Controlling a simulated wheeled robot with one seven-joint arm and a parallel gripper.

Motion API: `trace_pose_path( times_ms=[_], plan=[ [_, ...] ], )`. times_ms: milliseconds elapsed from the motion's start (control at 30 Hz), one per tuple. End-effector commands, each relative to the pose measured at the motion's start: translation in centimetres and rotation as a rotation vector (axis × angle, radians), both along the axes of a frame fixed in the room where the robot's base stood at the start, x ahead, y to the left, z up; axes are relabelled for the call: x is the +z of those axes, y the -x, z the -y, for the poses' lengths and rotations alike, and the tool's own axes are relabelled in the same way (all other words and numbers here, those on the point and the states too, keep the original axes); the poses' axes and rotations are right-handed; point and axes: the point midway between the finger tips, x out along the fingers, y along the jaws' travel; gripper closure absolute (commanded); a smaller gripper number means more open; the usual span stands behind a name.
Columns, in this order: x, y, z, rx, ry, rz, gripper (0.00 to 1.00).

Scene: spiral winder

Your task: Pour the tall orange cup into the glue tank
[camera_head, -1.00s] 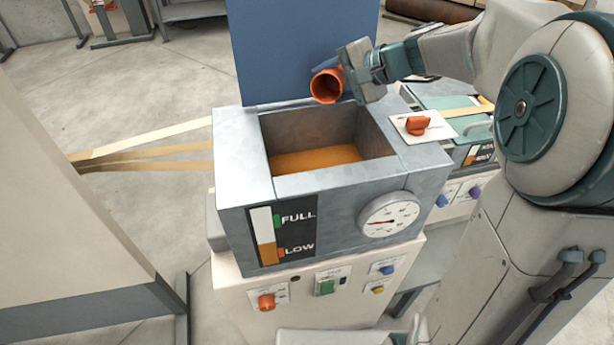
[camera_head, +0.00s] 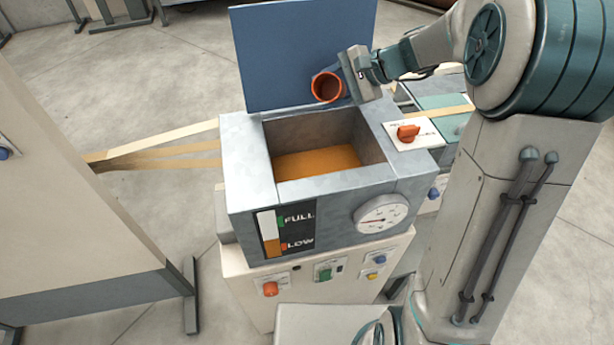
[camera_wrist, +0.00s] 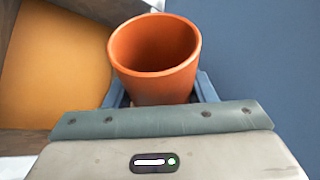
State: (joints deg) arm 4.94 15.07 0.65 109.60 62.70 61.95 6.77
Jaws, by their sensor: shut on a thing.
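The tall orange cup (camera_head: 327,87) is held tilted above the back edge of the glue tank, its open mouth facing the head camera. My gripper (camera_head: 345,82) is shut on the cup from the right. In the wrist view the cup (camera_wrist: 154,60) sits between the blue fingers, its mouth open and no contents visible inside. The glue tank (camera_head: 246,150) is a grey metal box with an open top and orange-brown glue (camera_head: 316,162) low inside. In the wrist view the glue (camera_wrist: 60,65) lies to the left of the cup.
The blue raised lid (camera_head: 290,45) stands behind the tank, close to the cup. A level gauge (camera_head: 270,232) and a round dial (camera_head: 382,213) are on the front. Pale strips (camera_head: 150,146) run to the left.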

Motion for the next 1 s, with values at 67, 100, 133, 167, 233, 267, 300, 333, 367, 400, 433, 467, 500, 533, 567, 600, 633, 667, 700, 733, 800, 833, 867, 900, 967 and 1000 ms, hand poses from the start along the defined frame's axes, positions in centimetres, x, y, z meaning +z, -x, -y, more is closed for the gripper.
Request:
trace_pose_path(
  times_ms=[67,100,133,167,233,267,300,333,367,400,433,467,500,533,567,600,633,667,700,733,800,833,867,900,967,1000],
  plan=[
    [0.25,-0.01,0.0,0.0,-0.003,-0.014,0.77],
    [0.41,-0.02,0.01,-0.001,-0.008,-0.032,0.77],
    [0.53,-0.02,0.01,-0.001,-0.012,-0.049,0.77],
    [0.67,0.01,0.01,-0.001,-0.016,-0.067,0.77],
    [0.78,0.09,0.0,-0.001,-0.029,-0.116,0.77],
    [0.81,0.11,0.0,-0.001,-0.034,-0.136,0.77],
    [0.8,0.14,-0.01,-0.001,-0.041,-0.165,0.77],
    [0.84,0.17,-0.02,0.0,-0.046,-0.185,0.77],
    [0.84,0.2,-0.02,-0.001,-0.051,-0.206,0.77],
    [0.85,0.25,-0.03,-0.001,-0.058,-0.233,0.77],
    [0.84,0.28,-0.05,0.0,-0.063,-0.253,0.77],
    [0.77,0.31,-0.07,0.001,-0.068,-0.273,0.77],
    [0.71,0.33,-0.08,-0.001,-0.073,-0.295,0.77],
    [0.64,0.36,-0.09,0.001,-0.077,-0.308,0.77],
    [0.57,0.39,-0.11,0.0,-0.08,-0.32,0.77],
    [0.48,0.42,-0.11,0.0,-0.083,-0.331,0.77],
    [0.42,0.43,-0.12,0.0,-0.085,-0.337,0.77],
    [0.35,0.43,-0.12,0.0,-0.085,-0.339,0.77],
    [0.27,0.44,-0.12,0.0,-0.086,-0.341,0.77],
    [0.23,0.44,-0.12,0.0,-0.086,-0.34,0.77],
    [0.18,0.44,-0.12,0.0,-0.085,-0.34,0.77],
    [0.18,0.44,-0.12,0.0,-0.085,-0.339,0.77],
    [0.18,0.44,-0.11,0.0,-0.085,-0.339,0.77],
    [0.17,0.44,-0.11,0.0,-0.086,-0.341,0.77],
    [0.11,0.47,-0.12,0.0,-0.09,-0.361,0.77],
    [0.03,0.56,-0.14,0.0,-0.099,-0.392,0.77]
  ],
)
